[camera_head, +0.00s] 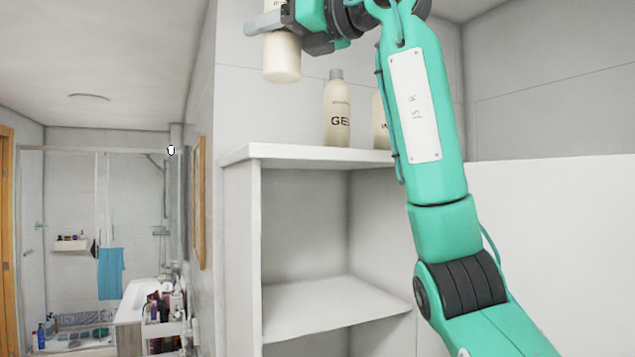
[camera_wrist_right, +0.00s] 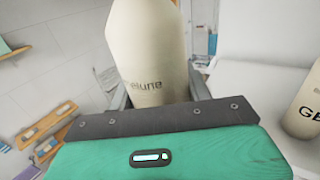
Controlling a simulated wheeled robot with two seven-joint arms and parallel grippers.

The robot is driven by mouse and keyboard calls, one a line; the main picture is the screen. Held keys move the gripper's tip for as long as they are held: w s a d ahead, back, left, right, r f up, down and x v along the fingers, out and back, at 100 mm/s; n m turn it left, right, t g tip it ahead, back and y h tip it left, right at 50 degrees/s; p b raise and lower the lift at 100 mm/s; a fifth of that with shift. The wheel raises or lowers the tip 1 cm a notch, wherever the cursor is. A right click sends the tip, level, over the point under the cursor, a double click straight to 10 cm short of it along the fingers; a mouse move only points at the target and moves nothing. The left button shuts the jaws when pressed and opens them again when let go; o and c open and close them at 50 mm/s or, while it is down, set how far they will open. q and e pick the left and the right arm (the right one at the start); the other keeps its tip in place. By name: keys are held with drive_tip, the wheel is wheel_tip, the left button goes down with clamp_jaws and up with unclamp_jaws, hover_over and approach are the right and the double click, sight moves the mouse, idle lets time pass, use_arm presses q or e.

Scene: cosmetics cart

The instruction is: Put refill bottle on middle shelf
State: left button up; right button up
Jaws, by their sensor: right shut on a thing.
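The refill bottle (camera_head: 282,58) is cream-coloured and hangs in the air above and left of the shelf unit's top. My right gripper (camera_head: 282,20) is shut on it near the top edge of the head view. In the right wrist view the bottle (camera_wrist_right: 152,50) stands between the fingers with its lettering partly visible. The white shelf unit has a top surface (camera_head: 300,153) and an empty middle shelf (camera_head: 320,305), which lies well below the bottle. My left gripper is in neither view.
A cream bottle with a grey cap (camera_head: 337,115) stands on the unit's top; another (camera_head: 380,122) is partly hidden by my right arm. The side panel (camera_head: 243,255) edges the compartment. A cart with cosmetics (camera_head: 165,310) stands at the lower left.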

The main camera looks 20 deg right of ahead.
sight(277, 80)
drive_tip(key=w+f, duration=0.1)
drive_tip(key=f, duration=0.1)
drive_tip(key=w+d+f, duration=0.1)
drive_tip(key=f, duration=0.3)
drive_tip(key=shift+w+d+f, duration=0.1)
drive_tip(key=shift+w+d, duration=0.05)
drive_tip(key=shift+w, duration=0.25)
drive_tip(key=s+d+f, duration=0.1)
drive_tip(key=s+f, duration=0.1)
drive_tip(key=f, duration=2.2)
drive_tip(key=s+d+f+m+h, duration=0.1)
drive_tip(key=s+d+f, duration=0.1)
drive_tip(key=f, duration=2.3)
drive_tip(key=s+d+f+t+h, duration=0.1)
drive_tip(key=s+f, duration=0.3)
drive_tip(key=f, duration=2)
drive_tip(key=shift+d+f+m, duration=0.4)
drive_tip(key=shift+a, duration=0.1)
